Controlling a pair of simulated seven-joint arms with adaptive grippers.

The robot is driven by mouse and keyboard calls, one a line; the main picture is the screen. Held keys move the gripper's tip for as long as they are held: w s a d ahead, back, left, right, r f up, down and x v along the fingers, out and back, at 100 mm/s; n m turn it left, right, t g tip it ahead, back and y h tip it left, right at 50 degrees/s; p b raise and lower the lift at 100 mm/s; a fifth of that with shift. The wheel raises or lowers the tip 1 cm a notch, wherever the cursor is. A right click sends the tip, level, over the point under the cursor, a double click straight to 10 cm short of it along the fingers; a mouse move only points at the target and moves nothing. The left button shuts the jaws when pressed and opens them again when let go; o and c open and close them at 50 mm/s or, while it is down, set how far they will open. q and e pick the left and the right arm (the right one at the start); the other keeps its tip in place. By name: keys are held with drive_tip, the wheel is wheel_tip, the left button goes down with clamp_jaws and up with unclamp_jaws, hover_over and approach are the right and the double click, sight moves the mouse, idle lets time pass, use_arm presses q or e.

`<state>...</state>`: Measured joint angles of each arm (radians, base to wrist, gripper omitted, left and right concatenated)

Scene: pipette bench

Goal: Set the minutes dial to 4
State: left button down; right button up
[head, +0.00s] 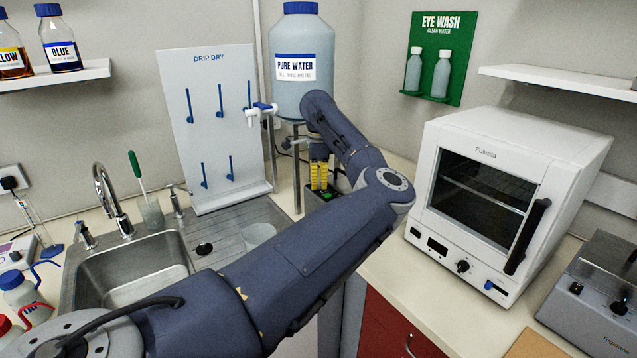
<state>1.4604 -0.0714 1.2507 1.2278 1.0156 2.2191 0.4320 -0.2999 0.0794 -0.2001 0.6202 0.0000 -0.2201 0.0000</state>
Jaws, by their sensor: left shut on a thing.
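My left arm crosses the picture from the lower left. Its gripper (319,184) points down at the back of the bench, below the pure water bottle. Two yellow ridged strips show at its fingers. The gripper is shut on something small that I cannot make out. It is right at a small dark device (342,203) with a green light, mostly hidden by my arm. No dial marked for minutes can be read. A black knob (463,267) shows on the front of the white oven, well apart from the gripper. My right gripper is not in view.
The pure water bottle (302,60) stands over the gripper, with a white tap (259,116). The drip dry board (208,125) and steel sink (133,270) are to the left. The white oven (520,140) fills the right. The bench before the oven (420,290) is clear.

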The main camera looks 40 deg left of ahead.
sight(320, 183)
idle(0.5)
use_arm(q)
drive_tip(key=c, duration=1.1)
unclamp_jaws()
drive_tip(key=n, duration=0.5)
drive_tip(key=shift+r+n, duration=0.25)
drive_tip(key=shift+n, duration=0.05)
wheel_tip(320, 183, up, 17)
drive_tip(key=shift+s+a+f+n+g, duration=0.8)
drive_tip(key=shift+s+a+n, duration=0.55)
drive_tip(key=shift+s+a, duration=1.95)
drive_tip(key=shift+s+a+f+n+g, duration=0.8)
drive_tip(key=shift+s+a+n, duration=0.6)
drive_tip(key=shift+s+a, duration=1.85)
drive_tip(key=shift+s+a+f+n+g, duration=0.8)
drive_tip(key=shift+s+a+n, duration=0.55)
drive_tip(key=shift+s+a, duration=1.9)
